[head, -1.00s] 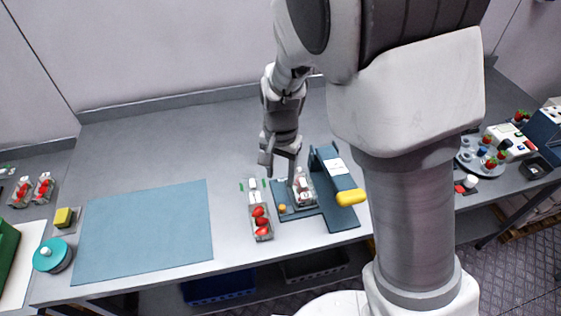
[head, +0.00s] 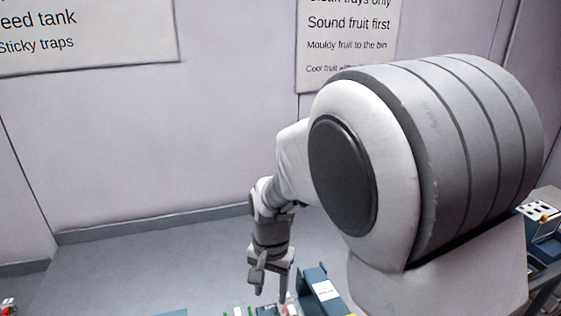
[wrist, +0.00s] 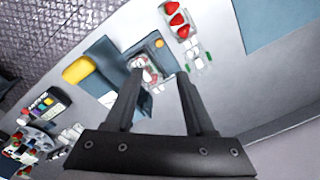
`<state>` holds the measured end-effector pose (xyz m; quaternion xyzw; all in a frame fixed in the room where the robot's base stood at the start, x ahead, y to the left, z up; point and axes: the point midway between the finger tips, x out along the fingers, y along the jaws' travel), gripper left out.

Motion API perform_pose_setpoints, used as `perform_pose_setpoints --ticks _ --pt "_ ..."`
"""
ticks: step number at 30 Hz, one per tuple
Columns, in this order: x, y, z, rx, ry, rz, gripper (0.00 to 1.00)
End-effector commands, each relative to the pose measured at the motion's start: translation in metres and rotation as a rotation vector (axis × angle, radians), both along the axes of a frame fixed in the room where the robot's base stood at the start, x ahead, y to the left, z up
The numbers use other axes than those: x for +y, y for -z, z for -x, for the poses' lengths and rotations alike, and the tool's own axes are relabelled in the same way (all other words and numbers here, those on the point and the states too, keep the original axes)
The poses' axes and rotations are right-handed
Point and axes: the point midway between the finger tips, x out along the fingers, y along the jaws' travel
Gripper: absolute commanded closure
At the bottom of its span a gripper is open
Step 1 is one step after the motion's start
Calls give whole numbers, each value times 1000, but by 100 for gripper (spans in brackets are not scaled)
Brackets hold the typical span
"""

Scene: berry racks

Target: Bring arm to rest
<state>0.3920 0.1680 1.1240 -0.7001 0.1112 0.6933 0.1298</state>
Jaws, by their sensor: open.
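My gripper (head: 271,289) hangs fingers-down over the bench in the head view, left of a dark blue stand (head: 318,284). In the wrist view my gripper (wrist: 161,76) is open, with nothing held between its fingers. The blue stand (wrist: 103,62) with its yellow handle (wrist: 78,69) lies below and left in that view. A clear punnet (wrist: 148,74) sits on the stand's base, partly hidden by the left finger.
A small tray of strawberries (wrist: 175,18) lies beside the stand in the wrist view. A blue mat (wrist: 268,18) is at upper right. A round grey tray with berries (wrist: 30,148) is at lower left. The wall (head: 150,150) rises behind the bench.

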Motion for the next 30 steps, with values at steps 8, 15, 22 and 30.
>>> perform_pose_setpoints --ticks 8,15,22,30 --pt "-52 -72 22 -111 -81 -85 46" --pt "-99 -120 58 -242 -169 -89 46" --pt "-137 -149 100 -372 -251 -22 46" --pt "-163 -161 138 -463 -316 86 46"
